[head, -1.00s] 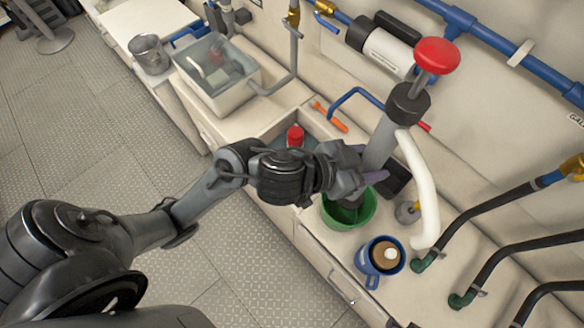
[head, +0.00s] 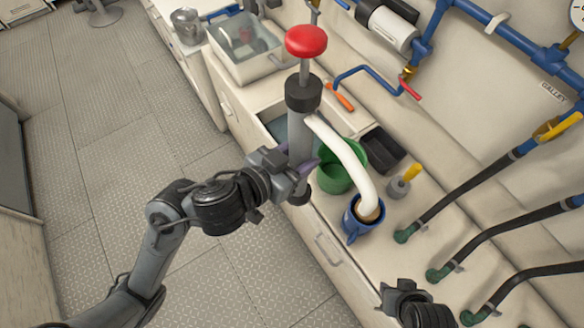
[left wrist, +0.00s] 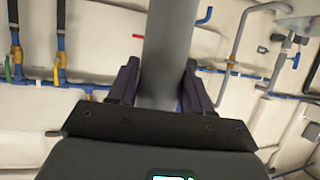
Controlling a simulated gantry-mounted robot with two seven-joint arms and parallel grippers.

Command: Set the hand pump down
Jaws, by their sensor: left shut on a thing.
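The hand pump (head: 298,130) has a grey barrel, a black collar, a red knob and a curved white spout. It is upright, slightly tilted, in the head view. My left gripper (head: 300,168) is shut on the lower barrel, which also shows between the fingers in the left wrist view (left wrist: 170,50). The pump's foot shows beside the green bucket (head: 335,178), near the counter's front edge; I cannot tell whether it touches anything. The spout's end overlaps the blue mug (head: 352,222). My right gripper (head: 402,292) is at the lower right, its jaws unclear.
A black tray (head: 384,150) and a yellow-handled brush-like tool (head: 402,182) are on the counter (head: 440,215). An orange-handled tool (head: 340,97) lies behind the pump. Black hoses (head: 470,180) run along the right.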

